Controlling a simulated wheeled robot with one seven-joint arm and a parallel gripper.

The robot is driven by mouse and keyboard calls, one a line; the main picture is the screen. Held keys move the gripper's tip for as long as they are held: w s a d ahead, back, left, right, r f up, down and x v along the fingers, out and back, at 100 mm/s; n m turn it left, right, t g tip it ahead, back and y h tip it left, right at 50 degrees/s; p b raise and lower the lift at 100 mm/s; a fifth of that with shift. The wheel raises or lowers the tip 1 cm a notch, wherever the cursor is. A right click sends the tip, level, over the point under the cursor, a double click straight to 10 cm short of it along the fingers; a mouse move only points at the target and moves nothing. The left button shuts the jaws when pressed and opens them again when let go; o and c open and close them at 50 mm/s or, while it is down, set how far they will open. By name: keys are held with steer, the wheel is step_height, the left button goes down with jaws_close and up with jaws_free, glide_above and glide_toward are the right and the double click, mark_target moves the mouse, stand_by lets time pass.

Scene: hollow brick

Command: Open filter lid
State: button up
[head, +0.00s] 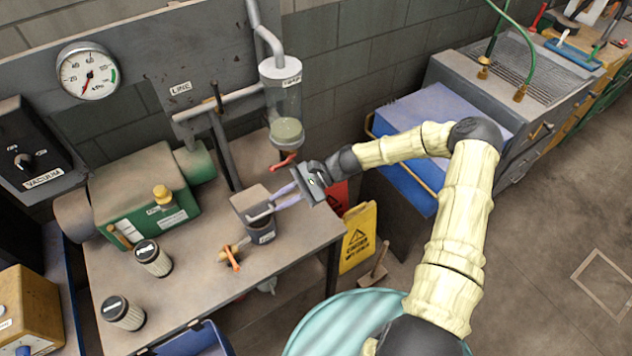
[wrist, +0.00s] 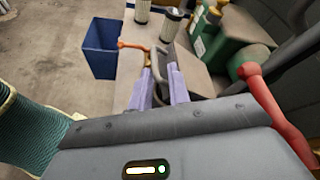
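The filter housing (head: 266,237) is a small dark grey box near the front right edge of the workbench, and its flat grey lid (head: 252,196) looks closed. A pale bar handle (head: 258,215) shows at the lid's right side; it also shows in the wrist view as a light curved bar (wrist: 160,57) just ahead of the fingers. My gripper (head: 273,200) has two lavender fingers, spread apart, reaching toward the housing from the right. In the wrist view my gripper (wrist: 163,78) shows a gap between the fingers. I cannot tell whether either finger touches the handle.
An orange valve handle (head: 232,258) sticks out in front of the housing. A red-handled clear cylinder (head: 286,108) hangs behind it. Two filter cartridges (head: 153,259) (head: 122,313) stand on the bench (head: 200,290) at left. A green pump (head: 150,195) stands behind them. A blue bin (wrist: 101,50) is below.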

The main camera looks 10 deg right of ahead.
steer(key=b+v, duration=0.3)
steer(key=v, duration=0.8)
steer(key=shift+d, duration=0.2)
steer(key=s+d+n+h, duration=0.1)
steer(key=s+n+h, duration=0.3)
steer(key=s+h, duration=0.4)
steer(key=s+d+r+n+t+h, duration=0.5)
steer(key=s+d+r+t, duration=0.1)
steer(key=s+d+r, duration=0.1)
steer(key=shift+s+d+r+t, duration=0.15)
steer(key=shift+s+r+t, duration=0.15)
steer(key=shift+s+r, duration=0.5)
steer(key=shift+f, duration=0.15)
